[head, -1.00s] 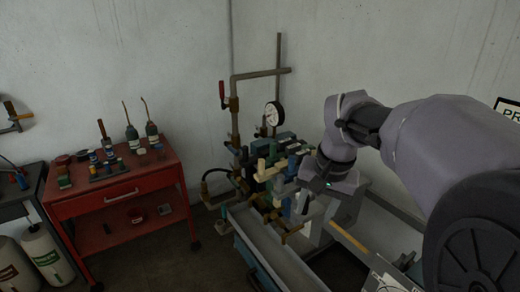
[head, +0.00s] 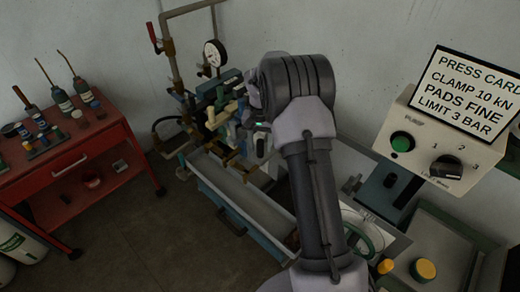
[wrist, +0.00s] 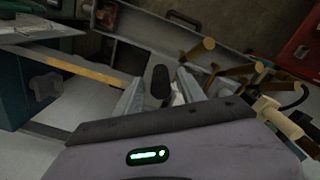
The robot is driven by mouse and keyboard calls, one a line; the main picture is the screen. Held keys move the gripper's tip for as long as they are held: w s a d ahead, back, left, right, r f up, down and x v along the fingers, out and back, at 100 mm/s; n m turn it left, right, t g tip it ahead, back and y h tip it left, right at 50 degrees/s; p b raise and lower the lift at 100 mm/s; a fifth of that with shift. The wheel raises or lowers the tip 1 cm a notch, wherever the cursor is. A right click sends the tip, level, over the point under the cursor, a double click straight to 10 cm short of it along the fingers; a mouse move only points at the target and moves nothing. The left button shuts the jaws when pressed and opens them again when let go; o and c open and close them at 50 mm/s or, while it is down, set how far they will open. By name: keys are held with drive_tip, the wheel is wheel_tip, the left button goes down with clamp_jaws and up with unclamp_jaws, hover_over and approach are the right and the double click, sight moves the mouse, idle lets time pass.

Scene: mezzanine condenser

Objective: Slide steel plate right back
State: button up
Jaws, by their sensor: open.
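In the wrist view my gripper (wrist: 160,90) is open, with one pale finger on each side of a dark rounded knob (wrist: 160,82). I cannot tell whether the fingers touch the knob, or whether it belongs to the steel plate. In the head view my arm hides much of my gripper, which is at the right end of a row of plates and handles (head: 222,105). No plate can be picked out clearly as the steel one.
A long trough (head: 255,206) runs below the plates. Brass handles (wrist: 235,70) stick out beside my gripper. A pressure gauge (head: 215,53) stands behind. A control box (head: 430,145) with a card is at right, and a red cart (head: 70,170) at left. Floor between is clear.

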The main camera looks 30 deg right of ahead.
drive_tip(key=shift+w+f, duration=0.1)
drive_tip(key=shift+f, duration=1.25)
clamp_jaws()
idle(0.4)
